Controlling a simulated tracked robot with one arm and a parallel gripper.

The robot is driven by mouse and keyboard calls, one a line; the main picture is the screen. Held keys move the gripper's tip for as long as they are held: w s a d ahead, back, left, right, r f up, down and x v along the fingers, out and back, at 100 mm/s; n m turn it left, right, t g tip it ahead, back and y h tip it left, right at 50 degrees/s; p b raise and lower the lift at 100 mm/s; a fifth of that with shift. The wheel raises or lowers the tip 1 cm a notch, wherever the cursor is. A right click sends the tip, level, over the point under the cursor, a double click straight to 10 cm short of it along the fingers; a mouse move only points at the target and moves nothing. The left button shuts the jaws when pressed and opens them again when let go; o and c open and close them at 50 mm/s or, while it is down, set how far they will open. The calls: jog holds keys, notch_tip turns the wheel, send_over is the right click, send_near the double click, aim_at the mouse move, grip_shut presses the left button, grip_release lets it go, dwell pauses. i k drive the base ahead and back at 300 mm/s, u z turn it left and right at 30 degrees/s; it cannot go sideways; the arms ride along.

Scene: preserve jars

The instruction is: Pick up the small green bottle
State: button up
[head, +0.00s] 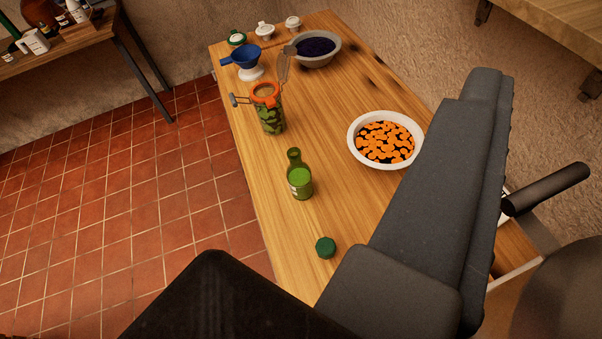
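The small green bottle (300,178) stands upright on the wooden table (330,225), near its left edge. It has a narrow neck, an open-looking top and a pale label low on its side. A dark green cap (325,247) lies on the table nearer to me, apart from the bottle. My gripper (484,88) shows as large dark grey parts at the right. They are close to the camera and to the right of the bottle, not touching it. I cannot make out two separate fingertips or the gap between them. Nothing is seen held.
Behind the bottle stands a clip-top jar (271,117) with an orange seal and green contents. A white bowl of orange slices (384,164) is to its right. A blue funnel (246,57), small lidded pots and a dark-filled bowl (332,48) are farther back. Wood around the bottle is clear.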

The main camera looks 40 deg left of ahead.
aim_at(298, 174)
jog(key=z, duration=0.55)
jog(key=k, duration=1.1)
jog(key=u, duration=0.6)
jog(key=i, duration=1.05)
jog(key=z, duration=0.05)
